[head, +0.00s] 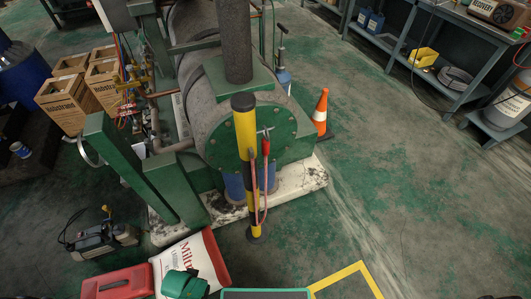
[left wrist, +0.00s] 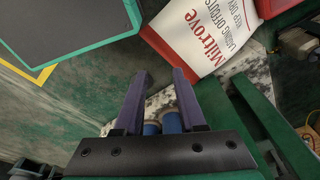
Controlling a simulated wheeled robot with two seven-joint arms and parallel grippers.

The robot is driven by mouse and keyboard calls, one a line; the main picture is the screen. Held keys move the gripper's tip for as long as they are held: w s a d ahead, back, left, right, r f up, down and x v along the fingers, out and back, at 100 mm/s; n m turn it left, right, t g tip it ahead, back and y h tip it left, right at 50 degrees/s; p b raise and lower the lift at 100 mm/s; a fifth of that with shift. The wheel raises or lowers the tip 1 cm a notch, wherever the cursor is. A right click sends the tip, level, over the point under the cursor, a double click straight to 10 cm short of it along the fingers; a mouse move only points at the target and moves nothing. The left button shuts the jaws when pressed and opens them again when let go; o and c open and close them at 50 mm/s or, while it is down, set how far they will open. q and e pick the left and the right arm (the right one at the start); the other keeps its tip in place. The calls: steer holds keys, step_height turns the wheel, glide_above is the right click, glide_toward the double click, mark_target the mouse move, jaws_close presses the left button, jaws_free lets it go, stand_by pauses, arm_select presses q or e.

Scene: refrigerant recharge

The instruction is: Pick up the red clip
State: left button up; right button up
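The red clip (head: 266,147) is near the yellow-and-black post (head: 246,140), in front of the green round end plate of the large tank. A pinkish-red cable hangs in a loop beside the post below it. I cannot tell exactly what the clip is fixed to. My left gripper (left wrist: 160,78) shows in the left wrist view with its two purple fingers apart and nothing between the tips. The red clip is not visible in that view.
A white and red Miltrove bag (head: 190,258) lies at the front, beside a red box (head: 118,283). A green frame post (head: 130,165) stands left of the tank (head: 215,100). An orange cone (head: 321,108) stands right of it. The floor to the right is largely clear.

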arm_select(q)
steer(key=w+d+r+b, duration=0.2)
steer(key=w+r+b, duration=0.3)
steer(key=w, duration=0.4)
steer(key=m+t+y+b, duration=0.4)
steer(key=m+t+b, duration=0.85)
steer(key=m, duration=1.85)
glide_toward(266, 147)
steer(key=w+f+t+p, duration=0.1)
steer(key=w, duration=0.1)
steer(key=w+a+t+p, duration=0.1)
steer(key=w, duration=0.2)
steer(key=w+a+f+t+p, duration=0.1)
steer(key=w, duration=0.2)
steer(key=shift+f, duration=0.4)
steer(key=shift+w, duration=0.15)
steer(key=shift+c, duration=0.6)
jaws_close()
arm_select(e)
step_height(266, 147, down, 17)
steer(key=shift+w, duration=0.2)
